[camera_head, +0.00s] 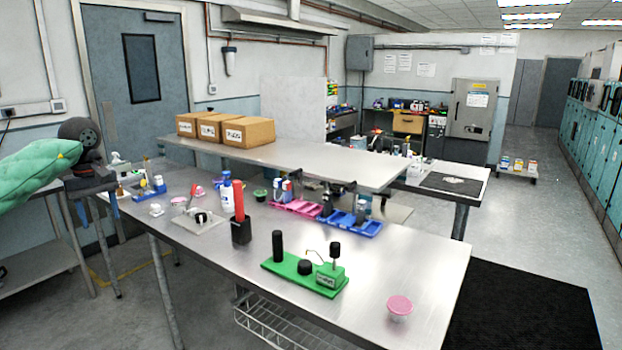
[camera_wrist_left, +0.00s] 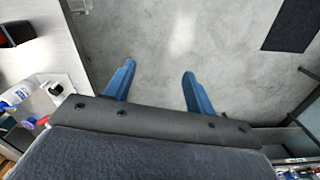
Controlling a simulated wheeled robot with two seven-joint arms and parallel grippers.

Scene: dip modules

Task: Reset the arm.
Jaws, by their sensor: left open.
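My left arm comes in at the left edge of the head view, with its dark wrist above the gripper. My left gripper (camera_head: 94,208) hangs beside the left end of the metal table (camera_head: 235,280), pointing down. In the left wrist view, the two blue fingers of the left gripper (camera_wrist_left: 158,70) stand wide apart. Only bare grey floor shows between them, so it is open and empty. My right arm and gripper are in neither view.
On the table stand a green base with black posts (camera_head: 304,278), a pink-lidded cup (camera_head: 399,307), a red-and-black holder (camera_head: 240,225) and blue trays (camera_head: 350,226). Cardboard boxes (camera_head: 249,132) sit on the raised shelf (camera_head: 300,158).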

